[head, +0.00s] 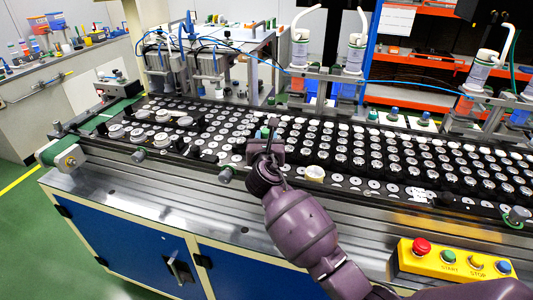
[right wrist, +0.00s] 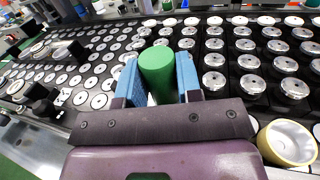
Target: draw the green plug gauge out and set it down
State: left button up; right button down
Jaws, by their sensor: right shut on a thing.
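The green plug gauge (right wrist: 157,70) is a plain green cylinder, seen from above in the right wrist view. My right gripper (right wrist: 156,82) is shut on it, with a blue finger pad on each side. In the head view my right gripper (head: 266,136) is over the near middle of the tray of speaker parts, and a little green shows between its fingers. The lower end of the gauge is hidden, so I cannot tell whether it is still in a part or clear of it. My left gripper is not in view.
Rows of round silver parts (right wrist: 249,62) and flat washers (right wrist: 99,101) fill the black trays around the gripper. A cream ring-shaped cup (right wrist: 287,142) stands close by at right. A yellow button box (head: 452,262) sits at the front right. Dispensers (head: 300,50) stand behind the line.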

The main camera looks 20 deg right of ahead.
dwell(0.4)
jog(key=shift+r+p, duration=1)
jog(key=shift+r, duration=1.05)
jog(key=shift+a+r, duration=0.2)
jog(key=shift+r, duration=0.05)
notch_tip(320, 180, up, 4)
jog(key=s+a+n+y, duration=0.2)
jog(key=n+t+y+b, duration=0.1)
jog(key=n+y+b, duration=0.1)
jog(key=y+b, duration=0.15)
send_near(266, 132)
jog(key=s+d+f, duration=0.1)
jog(key=s+f, duration=0.5)
jog(key=s, duration=0.4)
